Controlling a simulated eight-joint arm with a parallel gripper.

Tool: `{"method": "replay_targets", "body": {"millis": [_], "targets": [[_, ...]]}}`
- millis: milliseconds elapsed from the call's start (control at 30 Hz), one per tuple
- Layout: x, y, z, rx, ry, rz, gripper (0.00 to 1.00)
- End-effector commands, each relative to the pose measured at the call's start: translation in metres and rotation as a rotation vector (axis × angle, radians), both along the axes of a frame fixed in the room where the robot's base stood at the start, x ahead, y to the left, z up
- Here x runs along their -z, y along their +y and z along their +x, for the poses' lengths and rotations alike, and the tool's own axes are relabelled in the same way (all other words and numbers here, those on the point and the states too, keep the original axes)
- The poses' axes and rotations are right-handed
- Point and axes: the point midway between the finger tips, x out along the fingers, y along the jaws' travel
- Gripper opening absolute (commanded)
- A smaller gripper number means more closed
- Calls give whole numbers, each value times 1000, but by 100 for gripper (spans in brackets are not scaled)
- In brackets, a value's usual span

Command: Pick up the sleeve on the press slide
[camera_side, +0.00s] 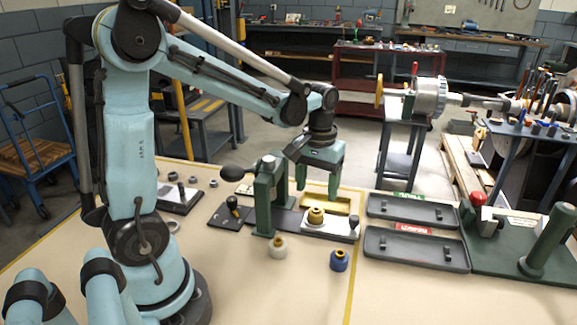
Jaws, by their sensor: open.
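The sleeve (316,215) is a brass-coloured ring-like part. It stands upright on the pale plate of the press slide (343,228). The press (265,200) is a dark green frame with a black ball lever, just left of the sleeve. My gripper (318,190) points down above and slightly behind the sleeve in the picture. Its fingers are apart, with nothing seen between them. The fingertips appear clear of the sleeve, though the exact gap cannot be told. The left finger is partly near the press frame.
A cream part with a brass top (278,248) and a blue one (339,260) stand in front. Two grey trays (452,262) and a green fixture with a red knob (478,199) are right. Small rings lie left.

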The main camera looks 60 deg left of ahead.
Motion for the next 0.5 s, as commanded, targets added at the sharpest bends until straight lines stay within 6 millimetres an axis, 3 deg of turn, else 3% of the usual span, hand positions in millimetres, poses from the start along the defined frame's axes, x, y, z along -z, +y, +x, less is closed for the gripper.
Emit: {"method": "replay_targets", "body": {"millis": [300,500], "targets": [[19,-1,0,1,-1,1,70],[43,-4,0,1,-1,1,70]]}}
